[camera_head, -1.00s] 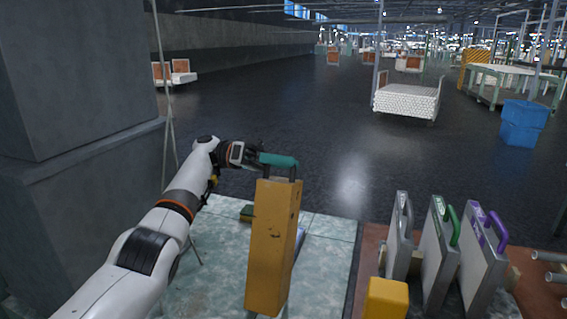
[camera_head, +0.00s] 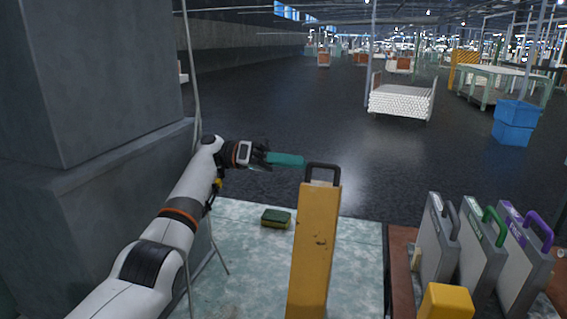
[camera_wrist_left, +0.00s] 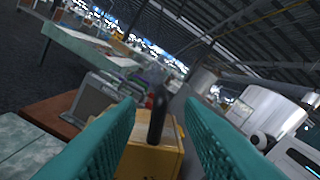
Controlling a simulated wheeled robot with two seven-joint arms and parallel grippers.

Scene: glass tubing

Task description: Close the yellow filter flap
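The yellow filter flap (camera_head: 315,245) stands upright as a tall, narrow yellow panel with a black handle (camera_head: 322,167) on top. My left gripper (camera_head: 302,160) has teal fingers and is just left of the handle at about its height. In the left wrist view the fingers (camera_wrist_left: 160,140) are spread wide, with the dark handle (camera_wrist_left: 158,117) seen upright in the gap ahead and the yellow top (camera_wrist_left: 150,160) beneath it. The gripper holds nothing. Whether it touches the handle is unclear. The flap's lower end is cut off. My right gripper is not in view.
Grey panels with grey (camera_head: 439,240), green (camera_head: 483,250) and purple (camera_head: 527,260) handles stand at right, with a yellow block (camera_head: 447,302) before them. A green-and-yellow sponge (camera_head: 276,218) lies on the pale floor. A grey pillar (camera_head: 100,80) and thin pole (camera_head: 190,100) are left.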

